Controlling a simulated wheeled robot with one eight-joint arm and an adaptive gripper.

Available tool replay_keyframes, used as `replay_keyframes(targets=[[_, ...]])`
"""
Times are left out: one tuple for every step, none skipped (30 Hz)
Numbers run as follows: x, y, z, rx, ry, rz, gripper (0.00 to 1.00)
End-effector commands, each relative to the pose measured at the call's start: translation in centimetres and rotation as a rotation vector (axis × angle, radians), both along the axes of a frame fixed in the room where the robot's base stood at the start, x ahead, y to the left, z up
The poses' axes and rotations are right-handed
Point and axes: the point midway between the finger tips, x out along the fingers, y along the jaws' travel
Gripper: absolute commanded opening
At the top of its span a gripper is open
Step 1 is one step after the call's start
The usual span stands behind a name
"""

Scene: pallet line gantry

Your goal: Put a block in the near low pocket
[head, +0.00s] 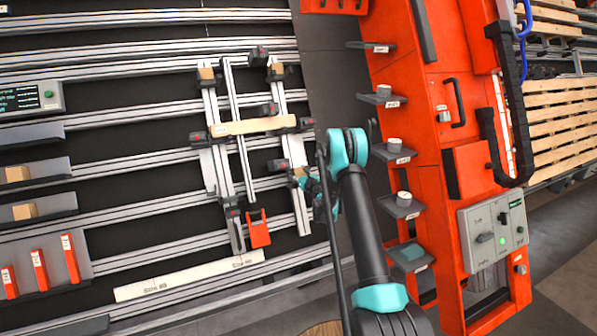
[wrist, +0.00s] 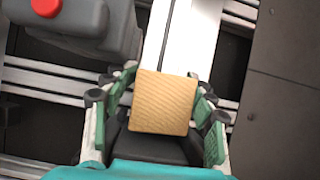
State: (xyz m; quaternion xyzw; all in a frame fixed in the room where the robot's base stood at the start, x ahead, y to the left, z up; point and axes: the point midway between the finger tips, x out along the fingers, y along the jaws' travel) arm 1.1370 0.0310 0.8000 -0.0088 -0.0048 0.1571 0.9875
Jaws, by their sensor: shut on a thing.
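My gripper (head: 309,183) is at the lower right of the upright rail frame (head: 243,150) in the head view. It is shut on a small wooden block (wrist: 163,102), which sits between the green finger pads in the wrist view; its top end also shows in the head view (head: 298,172). A grey clamp with a red button (wrist: 85,20) is at the upper left in the wrist view, beside the right rail (wrist: 182,35). The block is over or near this rail. I cannot tell whether it touches it, and the pocket itself is not clearly seen.
A wooden bar (head: 250,126) lies across the frame, with blocks (head: 206,73) at its far end. Spare blocks (head: 17,174) sit on grey holders at left. The orange cabinet (head: 450,90) with small shelves stands right of my arm.

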Motion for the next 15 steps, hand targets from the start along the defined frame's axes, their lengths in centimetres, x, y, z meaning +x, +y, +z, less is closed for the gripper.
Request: replay_keyframes(targets=[[0.98,0.51,-0.27,0.026,0.005,0.000,0.03],[0.98,0.54,-0.27,0.027,0.006,0.000,0.03],[0.98,0.56,-0.27,0.027,0.006,0.000,0.03],[0.97,0.57,-0.27,0.027,0.006,0.000,0.03],[0.98,0.59,-0.27,0.027,0.006,0.000,0.03],[0.97,0.60,-0.27,0.027,0.006,0.001,0.04],[0.98,0.60,-0.28,0.027,0.006,0.001,0.04],[0.99,0.60,-0.28,0.027,0.006,0.001,0.04],[1.01,0.62,-0.29,0.027,0.006,0.001,0.04],[1.03,0.62,-0.30,0.027,0.006,0.001,0.04],[1.05,0.64,-0.32,0.027,0.006,0.001,0.00],[1.09,0.66,-0.34,0.027,0.006,0.001,0.00],[1.13,0.68,-0.36,0.027,0.006,0.001,0.00],[1.15,0.70,-0.38,0.027,0.006,0.001,0.01],[1.20,0.72,-0.40,0.027,0.006,0.001,0.01]])
